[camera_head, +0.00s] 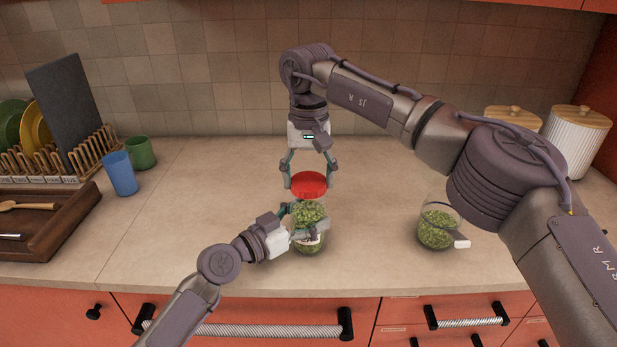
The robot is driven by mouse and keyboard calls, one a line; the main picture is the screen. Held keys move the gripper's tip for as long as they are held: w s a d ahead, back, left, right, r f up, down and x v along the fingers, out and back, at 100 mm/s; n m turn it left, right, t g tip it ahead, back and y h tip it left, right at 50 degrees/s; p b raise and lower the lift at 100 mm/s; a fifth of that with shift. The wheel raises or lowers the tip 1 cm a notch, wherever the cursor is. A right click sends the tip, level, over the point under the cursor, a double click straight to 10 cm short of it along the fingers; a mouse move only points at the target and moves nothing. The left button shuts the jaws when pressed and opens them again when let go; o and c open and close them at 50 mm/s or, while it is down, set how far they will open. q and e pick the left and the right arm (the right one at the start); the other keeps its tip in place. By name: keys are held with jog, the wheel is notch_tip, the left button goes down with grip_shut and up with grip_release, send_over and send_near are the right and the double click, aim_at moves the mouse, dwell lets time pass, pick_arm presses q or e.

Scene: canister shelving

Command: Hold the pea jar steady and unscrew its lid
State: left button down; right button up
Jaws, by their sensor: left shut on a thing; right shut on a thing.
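The pea jar (309,213) is a clear jar full of green peas, standing upright on the counter near its front edge. My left gripper (305,235) is shut around the jar's body and hides part of its middle. The red lid (308,183) is above the jar's mouth, and the jar's top shows just below it. My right gripper (309,180) points down from above and is shut on the lid, one finger on each side. I cannot tell whether the lid still touches the jar.
A second container of green peas (437,228) with a scoop-like handle stands to the right. A blue cup (120,174), green cup (140,153), plate rack (60,160) and wooden tray (45,225) are left. White canisters (575,140) stand back right. Counter left of the jar is clear.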

aim_at(309, 181)
jog(key=shift+r, duration=1.95)
pick_arm(q)
grip_release()
